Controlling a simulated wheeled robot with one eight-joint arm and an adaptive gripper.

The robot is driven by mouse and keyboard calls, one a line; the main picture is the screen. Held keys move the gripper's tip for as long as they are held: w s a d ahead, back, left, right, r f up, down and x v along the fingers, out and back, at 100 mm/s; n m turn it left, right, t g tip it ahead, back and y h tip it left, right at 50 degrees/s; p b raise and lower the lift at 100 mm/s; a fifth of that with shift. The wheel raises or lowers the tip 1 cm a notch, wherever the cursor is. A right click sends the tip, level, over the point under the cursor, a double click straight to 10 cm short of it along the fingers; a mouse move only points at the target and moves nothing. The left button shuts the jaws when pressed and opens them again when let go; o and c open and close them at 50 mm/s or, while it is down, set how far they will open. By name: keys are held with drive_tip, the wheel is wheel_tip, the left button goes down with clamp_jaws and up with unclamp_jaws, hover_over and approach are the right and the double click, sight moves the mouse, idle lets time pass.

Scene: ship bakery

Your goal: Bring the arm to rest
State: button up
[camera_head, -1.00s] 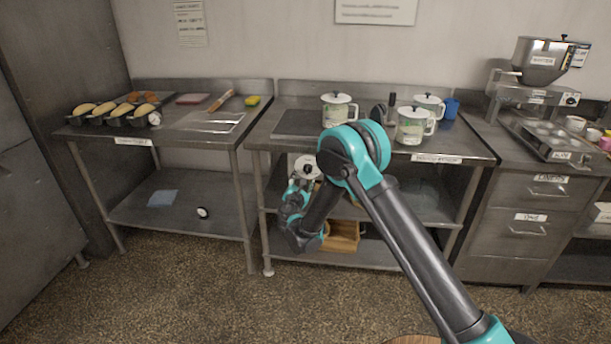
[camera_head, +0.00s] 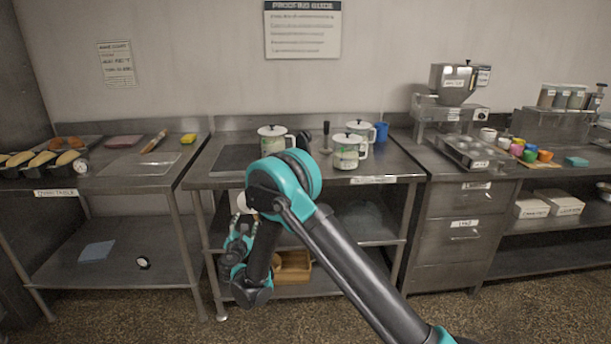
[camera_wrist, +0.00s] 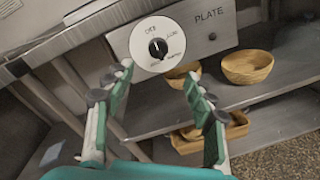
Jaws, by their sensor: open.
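My arm reaches forward and bends down in front of the middle steel table (camera_head: 395,180). My gripper (camera_wrist: 158,76) is open and empty in the wrist view, its two teal and grey fingers spread apart. It faces a white round dial (camera_wrist: 172,37) with a black knob, on a panel marked PLATE. The fingertips show below and to either side of the dial; I cannot tell the gap to it. In the head view my gripper (camera_head: 242,226) is small and partly hidden by my arm, below the tabletop's front edge.
Lidded white-green pots (camera_head: 346,152) and a blue cup (camera_head: 381,132) stand on the middle table. Wooden bowls (camera_wrist: 247,67) and a wooden box (camera_wrist: 236,124) are on shelves below. Bread tins (camera_head: 40,165) are at left, a drawer unit (camera_head: 455,240) at right. Floor in front is open.

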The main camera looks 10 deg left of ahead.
drive_tip(key=w+d+r+m+g+h, duration=0.15)
drive_tip(key=d+m, duration=0.25)
drive_tip(key=d, duration=0.5)
drive_tip(key=w+d+r+m+g+h, duration=0.1)
drive_tip(key=w+d+r+m+h, duration=0.2)
drive_tip(key=d, duration=0.7)
drive_tip(key=w+d+r+m+g+h, duration=0.15)
drive_tip(key=d+m, duration=0.25)
drive_tip(key=d, duration=0.5)
drive_tip(key=s+d+r+m+g, duration=0.15)
drive_tip(key=s+d+m, duration=0.25)
drive_tip(key=d, duration=0.4)
drive_tip(key=s+d+m+g, duration=0.3)
drive_tip(key=s+d, duration=0.1)
drive_tip(key=d, duration=0.4)
drive_tip(key=s+d+f+m+g+y, duration=0.1)
drive_tip(key=s+d+m, duration=0.3)
drive_tip(key=s, duration=0.4)
drive_tip(key=s+d+f+m+g+y, duration=0.1)
drive_tip(key=s+d+m, duration=0.3)
drive_tip(key=s, duration=0.5)
drive_tip(key=s+d+f+m+g+y, duration=0.1)
drive_tip(key=s+d+m, duration=0.3)
drive_tip(key=s, duration=0.5)
drive_tip(key=shift+s+f+m+g, duration=0.15)
drive_tip(key=shift+f+m+g, duration=0.6)
drive_tip(key=shift+f, duration=0.15)
